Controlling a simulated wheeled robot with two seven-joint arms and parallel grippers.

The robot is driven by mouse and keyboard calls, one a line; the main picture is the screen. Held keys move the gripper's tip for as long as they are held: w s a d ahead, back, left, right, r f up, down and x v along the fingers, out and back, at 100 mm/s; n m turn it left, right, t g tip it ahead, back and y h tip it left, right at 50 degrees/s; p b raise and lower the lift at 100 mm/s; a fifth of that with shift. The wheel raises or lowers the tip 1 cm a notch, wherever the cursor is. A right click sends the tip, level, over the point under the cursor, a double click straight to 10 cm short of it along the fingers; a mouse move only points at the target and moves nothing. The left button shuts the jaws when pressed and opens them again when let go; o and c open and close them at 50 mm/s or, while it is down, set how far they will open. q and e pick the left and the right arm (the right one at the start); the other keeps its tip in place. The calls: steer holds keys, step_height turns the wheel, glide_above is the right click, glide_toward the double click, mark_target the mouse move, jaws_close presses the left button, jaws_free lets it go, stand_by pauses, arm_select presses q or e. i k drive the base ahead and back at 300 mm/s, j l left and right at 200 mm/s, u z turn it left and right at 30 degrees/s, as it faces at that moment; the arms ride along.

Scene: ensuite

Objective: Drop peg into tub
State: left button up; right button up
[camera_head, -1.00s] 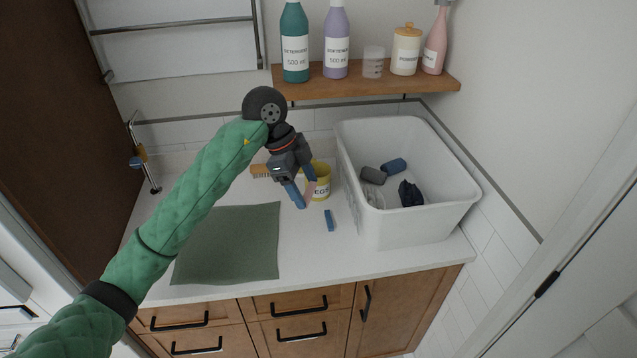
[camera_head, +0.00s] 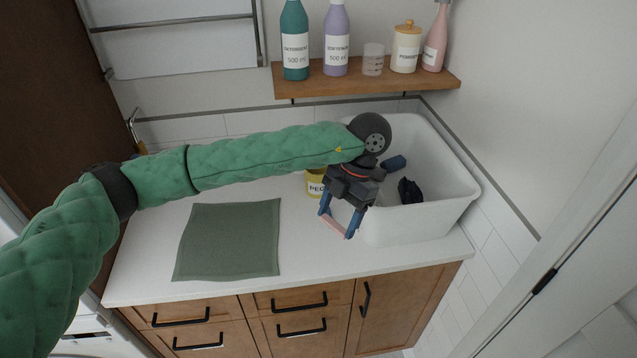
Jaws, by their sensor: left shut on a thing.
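My left gripper (camera_head: 337,222) is shut on a pink peg (camera_head: 333,227), which spans between its blue fingertips. It is held in front of the white tub's left front corner, outside the tub (camera_head: 420,225). The tub stands on the counter and holds a blue rolled item (camera_head: 394,163) and a dark crumpled item (camera_head: 409,191). My left arm and gripper hide part of its left side and inside. A yellow pot (camera_head: 314,184) lettered "PEG…" stands behind the gripper, partly hidden. My right gripper is not in view.
A green cloth (camera_head: 228,240) lies flat on the white counter, left of the gripper. A wooden shelf (camera_head: 350,86) with bottles and jars is on the wall above. A wall (camera_head: 530,110) rises to the tub's right.

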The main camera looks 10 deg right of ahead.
mark_target(317, 190)
steer(key=i, duration=1)
